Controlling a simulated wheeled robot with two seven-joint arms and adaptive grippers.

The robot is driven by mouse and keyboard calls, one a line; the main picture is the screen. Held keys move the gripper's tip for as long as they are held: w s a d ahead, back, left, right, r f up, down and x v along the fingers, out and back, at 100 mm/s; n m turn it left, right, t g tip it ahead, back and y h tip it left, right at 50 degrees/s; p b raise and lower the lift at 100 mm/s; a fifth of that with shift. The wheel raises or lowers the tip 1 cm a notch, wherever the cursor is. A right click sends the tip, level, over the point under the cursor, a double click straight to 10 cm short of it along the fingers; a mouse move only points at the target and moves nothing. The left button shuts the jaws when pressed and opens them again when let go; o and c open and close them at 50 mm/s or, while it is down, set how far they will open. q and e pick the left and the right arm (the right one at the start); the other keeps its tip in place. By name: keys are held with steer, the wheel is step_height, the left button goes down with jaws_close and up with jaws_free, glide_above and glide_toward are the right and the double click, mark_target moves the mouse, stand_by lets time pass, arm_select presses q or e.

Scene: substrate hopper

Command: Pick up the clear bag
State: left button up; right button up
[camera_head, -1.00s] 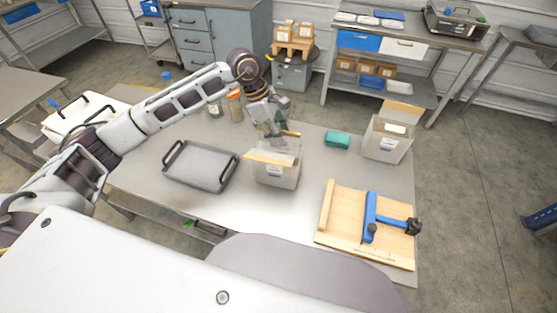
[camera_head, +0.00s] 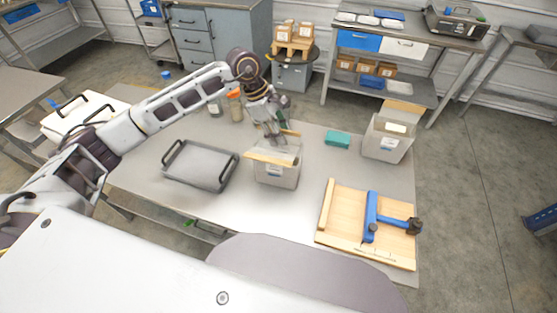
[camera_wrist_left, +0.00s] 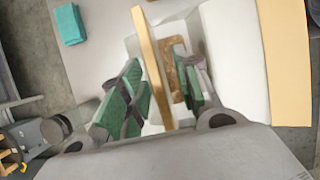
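My left gripper (camera_head: 275,138) is above the back rim of the translucent bin (camera_head: 275,178) in the middle of the table. In the left wrist view its green-padded fingers (camera_wrist_left: 160,95) are apart, with a tan strip (camera_wrist_left: 147,45) of the bin's edge showing between them. A brown patch with a pale edge (camera_wrist_left: 179,72) shows inside the bin beside the right finger. It may be the contents of the clear bag, but I cannot tell, and the bag's outline is not clear. My right gripper is not in view.
A grey tray (camera_head: 200,167) with black handles lies left of the bin. A teal block (camera_head: 337,140) and a second bin (camera_head: 387,141) stand to the right. A wooden board (camera_head: 345,232) with a blue clamp (camera_head: 371,215) lies at the front right.

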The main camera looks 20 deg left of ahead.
arm_select(q)
steer(key=shift+f, duration=0.1)
stand_by(0.6)
jaws_close()
